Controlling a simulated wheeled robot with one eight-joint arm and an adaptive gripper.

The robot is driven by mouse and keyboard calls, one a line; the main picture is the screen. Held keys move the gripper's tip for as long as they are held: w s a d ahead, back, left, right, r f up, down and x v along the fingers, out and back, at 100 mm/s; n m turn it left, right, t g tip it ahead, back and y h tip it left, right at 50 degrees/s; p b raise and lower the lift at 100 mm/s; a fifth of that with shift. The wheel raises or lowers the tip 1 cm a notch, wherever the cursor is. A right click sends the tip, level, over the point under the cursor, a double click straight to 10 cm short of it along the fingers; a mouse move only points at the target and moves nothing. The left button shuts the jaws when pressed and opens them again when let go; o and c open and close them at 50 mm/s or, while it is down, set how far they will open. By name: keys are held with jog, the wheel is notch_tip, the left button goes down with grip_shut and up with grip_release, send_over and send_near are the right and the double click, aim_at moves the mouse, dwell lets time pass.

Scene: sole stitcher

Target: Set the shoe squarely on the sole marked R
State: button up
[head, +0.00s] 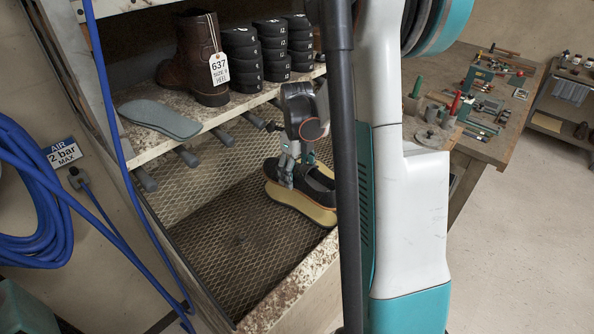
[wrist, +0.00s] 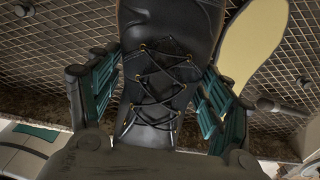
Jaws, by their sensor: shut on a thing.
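A black lace-up shoe (head: 318,185) is held by my gripper (head: 287,172) over the mesh floor of the rack. In the wrist view the laced shoe (wrist: 155,85) stands between my two teal-padded fingers (wrist: 152,95), which close on its sides. A pale yellow sole (head: 300,206) shows below the shoe in the head view. In the wrist view a yellow sole (wrist: 256,42) lies to the right of the shoe, angled away from it. I cannot tell whether shoe and sole touch. No R mark is readable, and part of the shoe is hidden behind my arm.
A shelf (head: 150,150) above holds a brown tagged boot (head: 196,58), stacks of black heels (head: 241,55) and a grey sole (head: 160,117). Grey pegs (head: 186,157) stick out below it. The left mesh floor (head: 225,230) is clear. The rack's front rim (head: 285,285) is raised.

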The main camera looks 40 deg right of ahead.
notch_tip(320, 180, down, 4)
jog(key=shift+f+b, duration=0.1)
jog(key=shift+b, duration=1.1)
jog(key=shift+f+b, duration=1.15)
jog(key=shift+f, duration=0.2)
jog(key=shift+f+b, duration=0.35)
jog(key=shift+b, duration=0.2)
dwell(0.4)
jog(key=o, duration=1.3)
jog(key=shift+o, duration=0.2)
jog(key=shift+r, duration=0.1)
notch_tip(320, 180, up, 12)
jog(key=shift+f, duration=0.1)
